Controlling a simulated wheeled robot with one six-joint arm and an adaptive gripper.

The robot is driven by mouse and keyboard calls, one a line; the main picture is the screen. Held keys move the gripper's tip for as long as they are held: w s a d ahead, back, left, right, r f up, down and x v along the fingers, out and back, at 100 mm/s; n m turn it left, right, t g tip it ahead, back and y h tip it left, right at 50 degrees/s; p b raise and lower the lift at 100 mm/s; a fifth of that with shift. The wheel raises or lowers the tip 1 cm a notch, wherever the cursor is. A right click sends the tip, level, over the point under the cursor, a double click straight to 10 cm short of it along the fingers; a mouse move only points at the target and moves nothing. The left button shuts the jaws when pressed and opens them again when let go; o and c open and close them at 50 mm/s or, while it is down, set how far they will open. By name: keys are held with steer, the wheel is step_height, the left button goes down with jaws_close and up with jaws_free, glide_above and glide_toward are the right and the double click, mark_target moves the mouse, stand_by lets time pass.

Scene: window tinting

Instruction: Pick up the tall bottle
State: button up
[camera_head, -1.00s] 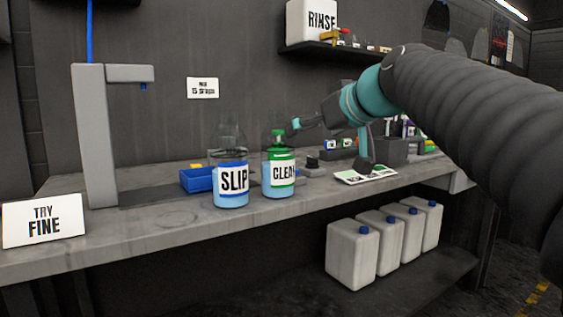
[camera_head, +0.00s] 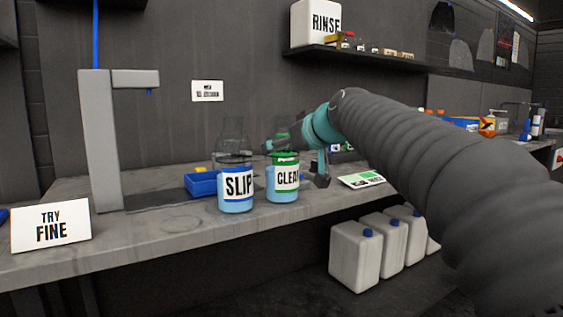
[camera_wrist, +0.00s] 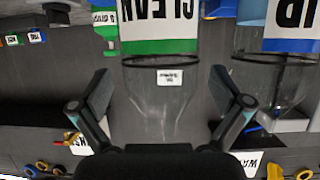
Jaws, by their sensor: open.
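Two clear bottles stand upright side by side on the bench. One is labelled SLIP (camera_head: 237,187) with a blue band, the other CLEAN (camera_head: 283,181) with a green band; I cannot tell which is taller. My gripper (camera_head: 283,143) is at the top of the CLEAN bottle and partly hides it. In the wrist view, which is upside down, the open fingers (camera_wrist: 164,98) spread either side of the CLEAN bottle's clear upper part, with its label (camera_wrist: 158,22) beyond them. Contact is not visible. The SLIP bottle (camera_wrist: 285,70) is close on the right there.
A blue tray (camera_head: 201,184) sits behind the SLIP bottle. A grey stand (camera_head: 101,140) and a TRY FINE sign (camera_head: 51,226) are at left. A green-and-white card (camera_head: 361,180) lies right of the bottles. A shelf (camera_head: 350,57) with a RINSE container (camera_head: 315,24) hangs above.

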steer(key=shift+x, duration=1.2)
steer(key=shift+c, duration=0.2)
steer(key=c, duration=1.1)
steer(key=shift+r, duration=0.15)
